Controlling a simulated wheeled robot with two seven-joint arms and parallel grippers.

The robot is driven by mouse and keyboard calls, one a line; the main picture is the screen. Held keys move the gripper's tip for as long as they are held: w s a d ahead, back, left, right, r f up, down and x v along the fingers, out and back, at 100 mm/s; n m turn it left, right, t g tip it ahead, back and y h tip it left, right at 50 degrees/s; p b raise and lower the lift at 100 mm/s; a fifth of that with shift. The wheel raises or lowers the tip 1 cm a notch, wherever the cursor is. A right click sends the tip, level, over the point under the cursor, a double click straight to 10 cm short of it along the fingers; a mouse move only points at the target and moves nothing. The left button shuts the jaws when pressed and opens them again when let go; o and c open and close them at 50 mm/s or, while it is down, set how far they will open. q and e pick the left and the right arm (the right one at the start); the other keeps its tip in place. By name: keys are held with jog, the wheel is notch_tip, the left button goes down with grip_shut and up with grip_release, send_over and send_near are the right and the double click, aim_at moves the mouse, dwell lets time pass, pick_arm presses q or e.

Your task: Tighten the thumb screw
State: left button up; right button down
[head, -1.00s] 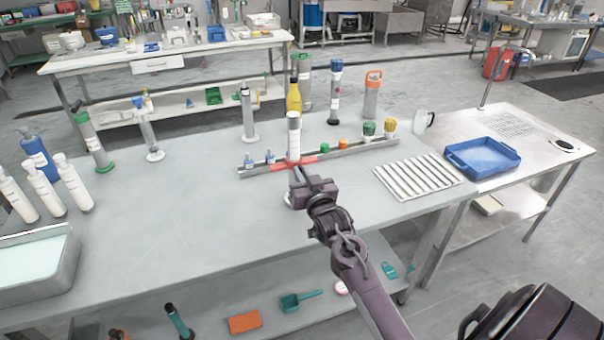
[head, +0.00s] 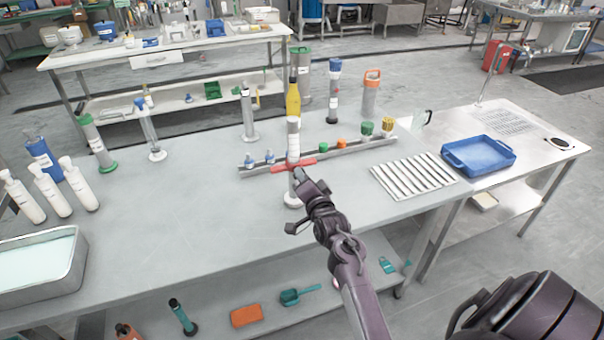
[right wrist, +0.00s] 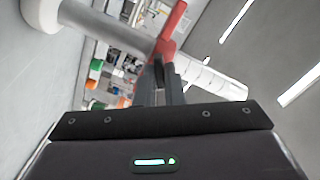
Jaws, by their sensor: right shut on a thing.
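A bean grinder, a white cylinder (head: 293,140) with a red crossbar (head: 305,161) under it and a round white base (head: 293,201), stands upright at the middle of the table. In the right wrist view its white cylinder (right wrist: 215,82), red crossbar (right wrist: 172,28) and grey post (right wrist: 120,34) lie slanted. My right gripper (head: 299,178) is at the post just below the crossbar. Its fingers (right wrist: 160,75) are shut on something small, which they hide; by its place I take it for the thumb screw. My left gripper is not in view.
A grey rail (head: 345,151) with several small bottles runs behind the grinder. A yellow bottle (head: 293,100) stands behind it. A ribbed white rack (head: 412,175) and a blue tray (head: 478,155) are to the right. The table's left middle is clear.

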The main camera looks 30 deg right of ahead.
jog(key=m+p, duration=0.1)
jog(key=m, duration=0.3)
jog(key=shift+m, duration=0.3)
jog(key=shift+f, duration=0.1)
dwell(0.4)
jog(key=c, duration=1.5)
grip_release()
jog(key=shift+p, duration=0.3)
